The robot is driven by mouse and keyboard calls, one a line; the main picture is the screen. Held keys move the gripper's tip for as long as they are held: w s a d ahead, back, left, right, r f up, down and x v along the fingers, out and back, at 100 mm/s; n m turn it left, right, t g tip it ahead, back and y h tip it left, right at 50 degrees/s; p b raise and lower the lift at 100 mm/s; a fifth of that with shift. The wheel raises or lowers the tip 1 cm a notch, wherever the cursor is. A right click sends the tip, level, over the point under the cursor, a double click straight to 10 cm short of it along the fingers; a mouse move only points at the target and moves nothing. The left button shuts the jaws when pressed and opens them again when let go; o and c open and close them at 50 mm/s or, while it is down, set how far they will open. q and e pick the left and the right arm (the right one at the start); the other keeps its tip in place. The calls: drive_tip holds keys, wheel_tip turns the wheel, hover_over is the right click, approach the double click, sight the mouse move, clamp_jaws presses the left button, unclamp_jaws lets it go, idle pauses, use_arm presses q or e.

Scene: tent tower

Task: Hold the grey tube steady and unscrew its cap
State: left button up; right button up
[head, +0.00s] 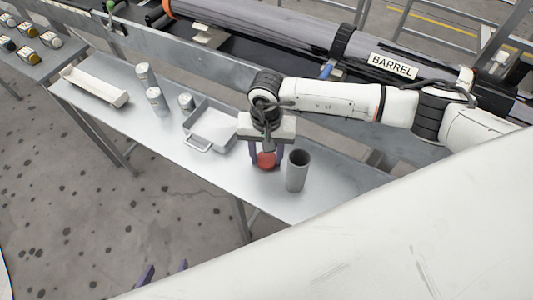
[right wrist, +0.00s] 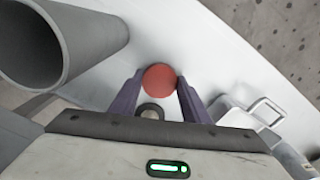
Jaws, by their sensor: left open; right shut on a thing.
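The grey tube (head: 297,172) stands upright on the metal bench with its top open and no cap on it. It also shows large at the upper left of the right wrist view (right wrist: 95,35). My right gripper (head: 267,158) is left of the tube, pointing down. Its purple fingers are shut on the round red cap (right wrist: 160,78), which also shows in the head view (head: 266,160). The cap is apart from the tube and low over the bench; I cannot tell if it touches. My left gripper (head: 165,270) shows only its purple fingertips, apart and empty, low in the head view, away from the tube.
On the bench (head: 335,185), a grey metal tray (head: 211,146) with a handle is left of my right gripper. Several pale cans (head: 156,101) and a long white trough (head: 92,87) stand further left. The large barrel (head: 270,28) runs behind. The bench's front edge is near the tube.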

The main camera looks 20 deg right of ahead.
sight(267, 159)
drive_tip(key=shift+f, duration=0.1)
drive_tip(key=o, duration=1.1)
use_arm(q)
drive_tip(key=shift+s+f, duration=0.25)
drive_tip(key=shift+f, duration=0.1)
use_arm(e)
drive_tip(key=shift+o, duration=0.4)
drive_tip(key=shift+r, duration=0.3)
use_arm(q)
drive_tip(key=shift+s+f+b, duration=0.1)
drive_tip(key=shift+f+b, duration=0.4)
drive_tip(key=shift+b, duration=0.15)
use_arm(e)
wheel_tip(267, 159, up, 12)
drive_tip(key=shift+f, duration=0.15)
